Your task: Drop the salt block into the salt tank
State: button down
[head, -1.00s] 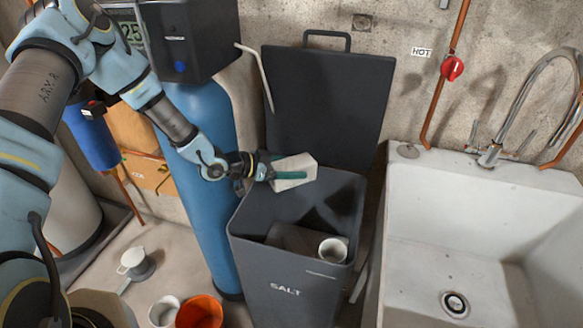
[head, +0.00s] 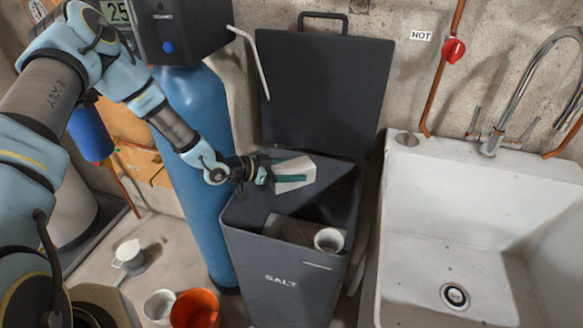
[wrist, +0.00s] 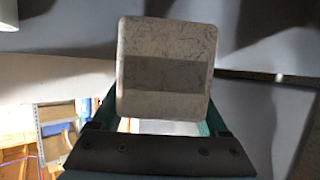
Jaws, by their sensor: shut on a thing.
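The salt block (head: 296,174) is a pale, grey-white block with rounded edges. My gripper (head: 290,170) is shut on it, with green fingers along its sides. In the head view it is held above the open mouth of the dark grey salt tank (head: 283,285), toward the back left of the opening. The block fills the middle of the wrist view (wrist: 165,68) between the two fingers. The tank's lid (head: 322,92) stands open against the wall. Inside the tank, a pale round tube (head: 329,239) shows. The tank's bottom is hidden in shadow.
A tall blue cylinder (head: 200,130) stands left of the tank. A white sink (head: 440,240) with a tap (head: 495,140) is close on the right.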

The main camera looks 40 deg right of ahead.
aim_at(291, 166)
jog(key=shift+r, duration=0.1)
jog(key=shift+c, duration=1.1)
grip_release()
jog(key=shift+o, duration=1.1)
jog(key=shift+a+f, duration=0.1)
jog(key=shift+f, duration=0.1)
notch_tip(291, 166, up, 10)
jog(key=shift+r+b, duration=0.15)
jog(key=shift+b, duration=1.1)
